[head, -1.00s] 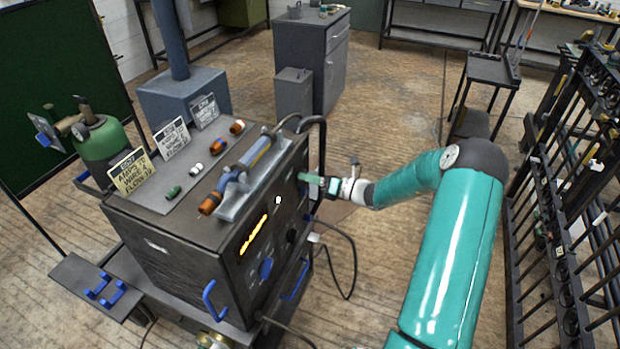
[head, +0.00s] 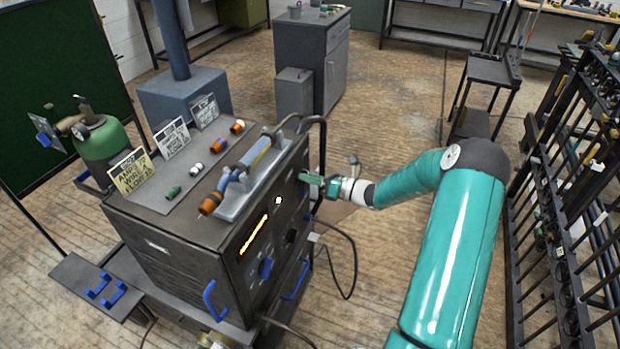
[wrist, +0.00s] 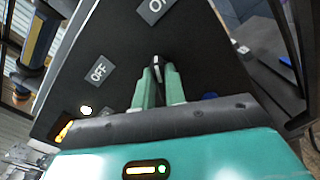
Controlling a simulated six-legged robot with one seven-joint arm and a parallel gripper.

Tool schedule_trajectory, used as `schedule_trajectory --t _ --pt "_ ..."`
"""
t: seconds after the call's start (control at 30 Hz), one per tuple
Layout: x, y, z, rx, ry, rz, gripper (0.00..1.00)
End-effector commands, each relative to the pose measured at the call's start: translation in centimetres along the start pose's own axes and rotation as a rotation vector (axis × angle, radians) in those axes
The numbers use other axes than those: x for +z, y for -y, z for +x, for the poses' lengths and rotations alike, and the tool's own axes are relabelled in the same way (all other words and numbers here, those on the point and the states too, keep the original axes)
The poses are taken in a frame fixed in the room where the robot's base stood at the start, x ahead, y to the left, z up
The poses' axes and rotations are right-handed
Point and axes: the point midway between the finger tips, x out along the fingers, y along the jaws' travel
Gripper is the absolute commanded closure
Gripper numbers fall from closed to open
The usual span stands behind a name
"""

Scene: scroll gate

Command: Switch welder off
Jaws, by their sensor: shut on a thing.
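The welder (head: 165,250) is a dark grey box on a cart, with a lit orange display on its front panel. My gripper (head: 313,181) is at the right part of that panel. In the wrist view, the two green fingers of my gripper (wrist: 158,88) are shut on a small black switch knob (wrist: 157,65) with a pale mark. The mark appears to point up the picture, toward the ON label (wrist: 156,10). The OFF label (wrist: 98,70) is to the left of the knob. The knob's lower part is hidden between the fingers.
A torch (head: 235,178) lies on a holder on the welder's top, beside small coloured fittings and cards. A green cylinder (head: 103,140) stands at left. Cables hang by the panel's right side. A black rack (head: 560,220) is at right.

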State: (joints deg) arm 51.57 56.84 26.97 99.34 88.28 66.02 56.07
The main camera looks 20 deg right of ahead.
Motion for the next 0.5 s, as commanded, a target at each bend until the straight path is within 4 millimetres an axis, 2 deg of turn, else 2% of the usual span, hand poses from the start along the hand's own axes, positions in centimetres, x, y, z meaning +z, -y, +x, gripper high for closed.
schedule_trajectory --t 0.5 --pt "-0.04 -0.35 -0.15 -0.001 0.000 -0.468 1.00"
